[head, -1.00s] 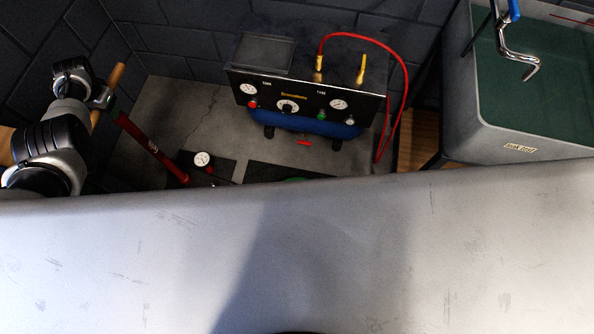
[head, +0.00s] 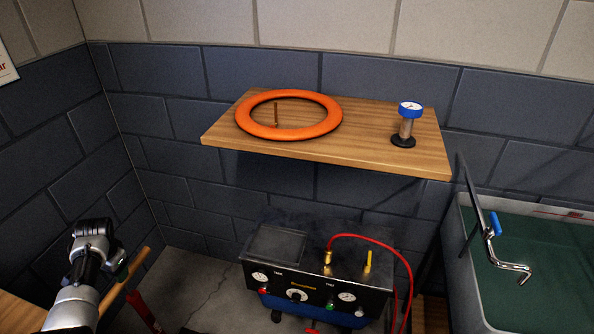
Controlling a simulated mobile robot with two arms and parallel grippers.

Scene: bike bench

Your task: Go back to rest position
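My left arm comes in at the lower left of the head view. Its gripper (head: 115,265) is beside the wooden handle (head: 124,288) of a red floor pump (head: 143,311). The fingers are small and dark here, so I cannot tell whether they are open, shut or touching the handle. My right arm and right gripper are out of view.
A wooden shelf (head: 360,155) on the block wall carries an orange ring (head: 325,122) and a blue-topped gauge (head: 410,110). Below stands a compressor (head: 275,245) with a red hose (head: 395,256). A grey sink (head: 465,280) is at right.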

